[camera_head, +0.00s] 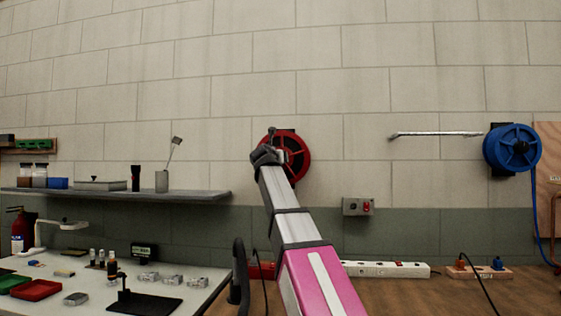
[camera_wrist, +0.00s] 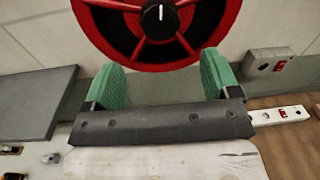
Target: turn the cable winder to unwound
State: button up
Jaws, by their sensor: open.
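A red wall-mounted cable winder (camera_head: 298,152) is at the middle of the head view, partly hidden by my arm. In the wrist view the red winder (camera_wrist: 122,54) fills the top, cut off by the upper edge, with a dark hub (camera_wrist: 150,20) bearing a white mark. My gripper (camera_wrist: 162,66) is open, its two green fingers spread wide on either side of the winder's lower rim in the picture. Contact with the winder cannot be told. In the head view my gripper (camera_head: 268,154) overlaps the winder's left side.
A blue reel (camera_head: 512,149) hangs on the wall at right, with a metal rod (camera_head: 435,134) left of it. A grey shelf (camera_head: 110,194) is at left above a cluttered white table (camera_head: 205,270). A switch box (camera_head: 357,206) and a power strip (camera_head: 385,269) are right of my arm.

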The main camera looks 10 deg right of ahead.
jog(key=x, duration=0.9)
jog(key=shift+w, duration=0.35)
jog(key=c, duration=0.9)
